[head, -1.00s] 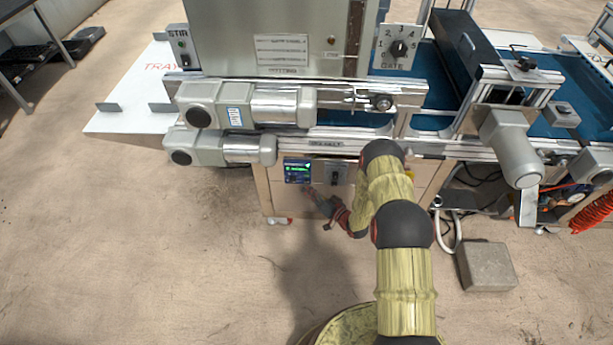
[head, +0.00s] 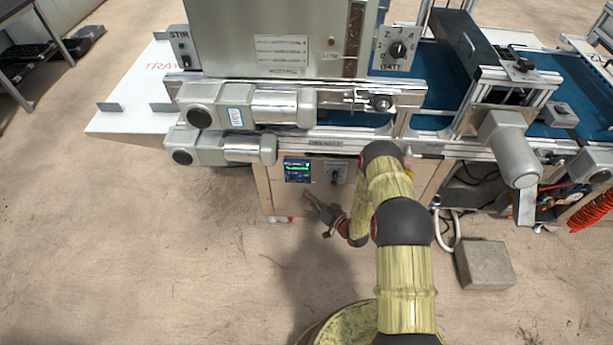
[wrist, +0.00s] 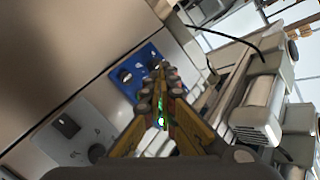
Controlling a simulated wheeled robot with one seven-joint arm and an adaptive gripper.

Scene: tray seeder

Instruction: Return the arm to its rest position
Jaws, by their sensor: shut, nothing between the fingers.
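My gripper (head: 311,201) is low in front of the machine's front cabinet in the head view, beneath the panel with the lit screen (head: 297,170) and the dark knob (head: 336,173). The rest of my arm reaches forward from the bottom of the view. In the wrist view my gripper (wrist: 158,76) has its yellow fingers closed together with nothing between them. Behind the fingers is a blue panel (wrist: 127,80) with dark knobs. The fingertips overlap this panel in the picture; I cannot tell the gap.
Two grey motors (head: 225,147) jut out above the cabinet. Another motor (head: 510,148) hangs at the right beside the blue conveyor belt (head: 437,92). A grey block (head: 485,265) lies on the floor at the right.

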